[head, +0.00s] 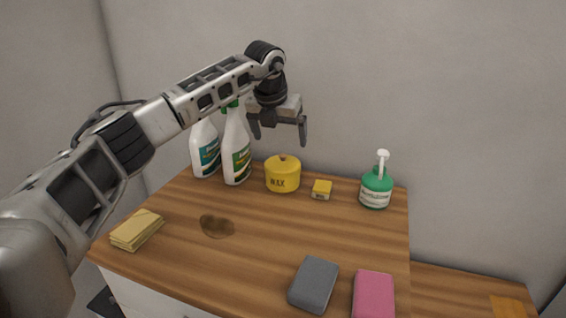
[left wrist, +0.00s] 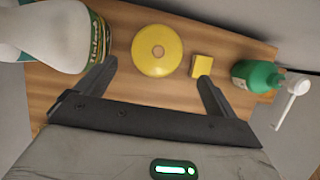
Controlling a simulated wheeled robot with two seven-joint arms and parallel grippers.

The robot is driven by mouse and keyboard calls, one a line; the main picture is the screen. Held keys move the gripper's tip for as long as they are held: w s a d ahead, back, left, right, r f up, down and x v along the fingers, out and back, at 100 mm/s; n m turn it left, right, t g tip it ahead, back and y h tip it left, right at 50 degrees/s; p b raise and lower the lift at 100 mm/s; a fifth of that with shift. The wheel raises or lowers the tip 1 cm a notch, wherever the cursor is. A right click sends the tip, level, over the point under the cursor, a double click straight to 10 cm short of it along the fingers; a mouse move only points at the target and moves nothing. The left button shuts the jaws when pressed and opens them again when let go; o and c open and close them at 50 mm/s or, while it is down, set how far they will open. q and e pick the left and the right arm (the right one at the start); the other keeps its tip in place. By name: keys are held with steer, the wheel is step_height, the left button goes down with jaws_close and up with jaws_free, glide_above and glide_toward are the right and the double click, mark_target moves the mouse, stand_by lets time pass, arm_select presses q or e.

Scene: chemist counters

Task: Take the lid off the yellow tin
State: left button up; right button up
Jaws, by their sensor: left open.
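The yellow tin (head: 282,178), marked WAX, stands upright at the back of the wooden counter. Its yellow lid (head: 283,162) with a small knob sits on top. In the left wrist view the round lid (left wrist: 157,50) shows from above and hides most of the tin. My left gripper (head: 279,134) is open and empty, pointing down above the tin and apart from it. In the left wrist view the tin lies beyond and between the two open fingers (left wrist: 160,85). My right gripper is not in view.
Two white spray bottles (head: 237,150) stand close left of the tin. A small yellow box (head: 321,190) sits close right, then a green pump bottle (head: 376,188). A folded yellow cloth (head: 137,230), a brown stain (head: 217,226), a grey sponge (head: 314,284) and a pink sponge (head: 374,295) lie nearer.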

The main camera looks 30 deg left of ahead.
mark_target(282, 156)
arm_select(q)
steer(key=p+x, duration=0.1)
steer(key=x, duration=0.6)
steer(key=shift+a+f, duration=0.15)
steer(key=shift+f, duration=0.15)
